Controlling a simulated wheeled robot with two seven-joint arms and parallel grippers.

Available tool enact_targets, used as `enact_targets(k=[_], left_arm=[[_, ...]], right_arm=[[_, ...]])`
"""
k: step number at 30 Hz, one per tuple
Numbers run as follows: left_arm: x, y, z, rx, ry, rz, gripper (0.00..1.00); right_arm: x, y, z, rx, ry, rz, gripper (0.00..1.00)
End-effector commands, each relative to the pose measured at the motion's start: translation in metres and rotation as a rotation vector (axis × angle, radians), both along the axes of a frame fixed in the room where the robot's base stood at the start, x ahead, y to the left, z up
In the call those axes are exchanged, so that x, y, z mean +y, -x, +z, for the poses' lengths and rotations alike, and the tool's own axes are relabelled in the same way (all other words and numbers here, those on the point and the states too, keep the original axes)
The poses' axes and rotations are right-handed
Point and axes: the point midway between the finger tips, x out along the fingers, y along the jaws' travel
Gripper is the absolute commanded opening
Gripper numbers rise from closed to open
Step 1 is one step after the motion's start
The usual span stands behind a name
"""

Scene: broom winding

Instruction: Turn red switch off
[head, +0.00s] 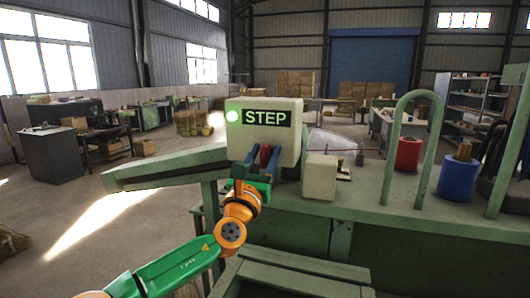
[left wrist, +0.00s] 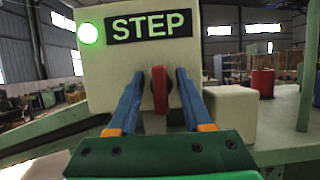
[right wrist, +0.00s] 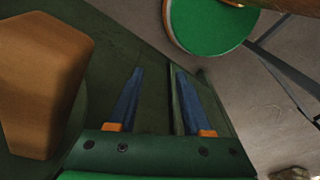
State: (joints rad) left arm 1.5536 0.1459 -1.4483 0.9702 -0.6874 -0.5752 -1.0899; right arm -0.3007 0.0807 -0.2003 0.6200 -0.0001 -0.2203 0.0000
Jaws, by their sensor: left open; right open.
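The red switch (head: 265,155) is on the front of a cream box (head: 285,140) with a lit green lamp (head: 232,116) and a STEP display (head: 267,118). In the left wrist view the switch (left wrist: 160,90) stands upright. My left gripper (head: 262,157) is open, with one blue finger on each side of the switch. In the left wrist view there are gaps between the switch and both fingers (left wrist: 158,80). My right gripper (right wrist: 158,72) is open with nothing between its fingers. It shows only in the right wrist view.
A smaller cream box (head: 319,178) stands right of the switch box on the green machine table (head: 390,215). Green hoops, a red spool (head: 407,154) and a blue spool (head: 457,181) stand farther right. A brown block (right wrist: 42,85) and green disc (right wrist: 210,25) are near my right gripper.

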Motion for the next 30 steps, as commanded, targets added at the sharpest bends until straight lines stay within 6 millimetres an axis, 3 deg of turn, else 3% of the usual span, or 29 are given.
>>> enact_targets(k=[6, 12, 23, 30], left_arm=[[0.0001, -0.0001, -0.0001, 0.000, 0.000, 0.000, 0.50], [0.0002, -0.0001, -0.0002, 0.000, 0.000, 0.000, 0.00], [0.0004, -0.0002, -0.0012, -0.011, -0.037, 0.001, 0.00], [-0.0005, 0.0001, -0.0023, -0.057, -0.178, 0.000, 0.00]], right_arm=[[0.0005, -0.0001, -0.0002, 0.000, -0.001, 0.000, 0.50], [0.0007, -0.0004, -0.0002, -0.001, -0.001, -0.001, 0.50], [0.0008, -0.0005, -0.0020, -0.001, -0.001, -0.001, 0.50], [0.0008, -0.0007, -0.0071, -0.002, -0.001, -0.001, 0.50]])
